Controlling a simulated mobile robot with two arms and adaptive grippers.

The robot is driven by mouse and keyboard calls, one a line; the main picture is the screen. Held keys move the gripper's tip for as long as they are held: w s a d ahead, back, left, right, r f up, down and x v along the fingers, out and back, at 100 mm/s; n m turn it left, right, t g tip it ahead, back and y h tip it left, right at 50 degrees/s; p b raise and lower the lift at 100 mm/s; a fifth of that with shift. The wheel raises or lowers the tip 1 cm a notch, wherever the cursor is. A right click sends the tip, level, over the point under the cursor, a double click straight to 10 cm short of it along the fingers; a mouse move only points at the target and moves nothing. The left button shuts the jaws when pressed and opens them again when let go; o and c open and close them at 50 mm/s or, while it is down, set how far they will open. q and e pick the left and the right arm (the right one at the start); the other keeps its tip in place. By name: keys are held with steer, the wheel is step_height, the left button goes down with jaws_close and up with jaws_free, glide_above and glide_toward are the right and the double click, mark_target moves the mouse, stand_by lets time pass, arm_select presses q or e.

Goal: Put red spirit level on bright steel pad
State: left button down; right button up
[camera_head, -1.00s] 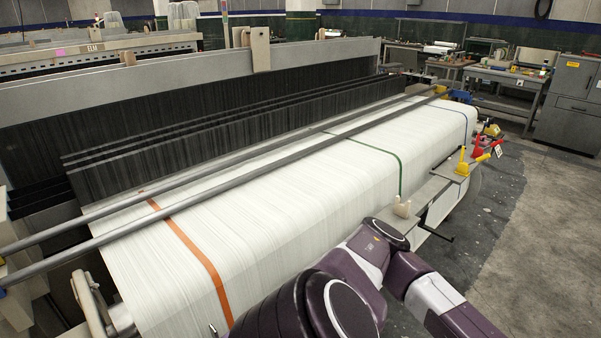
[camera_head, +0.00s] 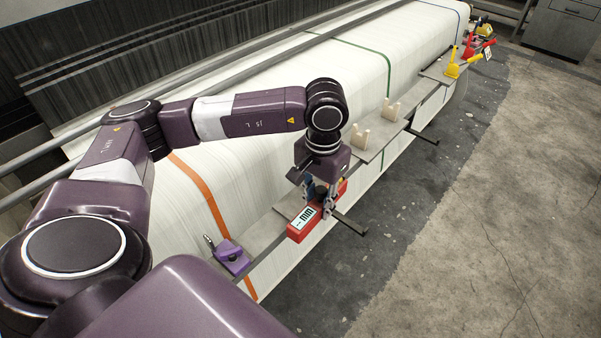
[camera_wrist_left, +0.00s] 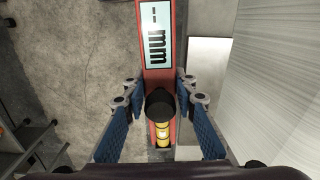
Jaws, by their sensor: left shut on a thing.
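The red spirit level (camera_head: 302,226) has a white label reading "mm" and is held by my left gripper (camera_head: 320,205) at the front edge of the shelf along the loom. In the left wrist view the level (camera_wrist_left: 158,75) runs between the blue-padded fingers of the gripper (camera_wrist_left: 160,110), with a yellow vial near its lower end. A bright plain metal rectangle, apparently the bright steel pad (camera_wrist_left: 207,80), lies just right of the level in that view. In the head view I cannot make the pad out behind the gripper. My right gripper is not in view.
A purple block (camera_head: 232,258) with a lever sits on the shelf (camera_head: 262,236) to the left. A beige forked holder (camera_head: 362,136) and yellow (camera_head: 452,70) and red handled items stand farther along. Dark bars jut out from the shelf's front. The floor beyond is clear.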

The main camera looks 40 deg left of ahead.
arm_select(q)
steer(key=w+a+r, duration=0.3)
steer(key=r, duration=0.6)
steer(key=w+a+r, duration=0.4)
steer(key=r, duration=0.5)
steer(key=shift+m, duration=0.4)
steer(key=f, duration=1.4)
steer(key=shift+s+d+f, duration=0.1)
steer(key=shift+s+f, duration=0.05)
steer(key=shift+s, duration=0.1)
step_height(320, 180, down, 5)
steer(key=shift+f+p, duration=0.1)
steer(key=shift+p, duration=0.75)
